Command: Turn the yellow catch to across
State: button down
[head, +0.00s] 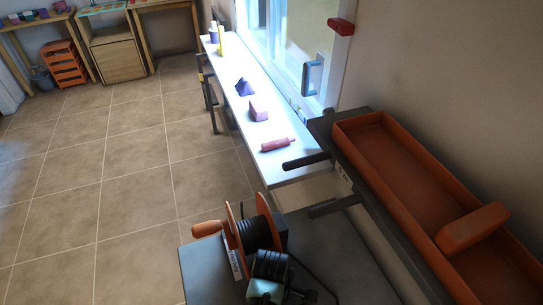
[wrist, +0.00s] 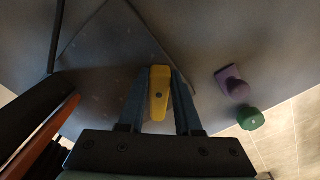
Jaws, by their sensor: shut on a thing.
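The yellow catch (wrist: 159,93) is in the middle of the wrist view, a narrow yellow piece with a dark screw spot on it. Its long side runs up and down in that picture, against a grey surface (wrist: 120,50). My gripper (wrist: 160,84) has its two dark blue fingers on either side of the catch and is shut on it. The fingers cover the catch's long sides. I cannot make out the catch in the head view.
A purple piece (wrist: 232,83) and a green knob (wrist: 251,118) are right of my gripper. The head view shows a reel with orange sides (head: 237,237) on a grey bench (head: 200,268), an orange tray (head: 405,150) at right, and a white shelf (head: 243,110) with small objects.

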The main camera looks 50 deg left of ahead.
jog(key=m+p, duration=0.1)
jog(key=m, duration=0.1)
jog(key=s+m+p, duration=0.1)
jog(key=m, duration=0.2)
jog(key=shift+d+r+p, duration=0.1)
jog(key=shift+d+p, duration=0.05)
jog(key=shift+p, duration=0.25)
jog(key=shift+s+m+p, duration=0.15)
jog(key=shift+m+p, duration=0.2)
jog(key=shift+m, duration=0.9)
jog(key=shift+s+m+p, duration=0.1)
jog(key=shift+m+p, duration=0.25)
jog(key=shift+m, duration=0.9)
jog(key=c, duration=0.6)
grip_release()
notch_tip(320, 180, up, 13)
jog(key=b, duration=0.1)
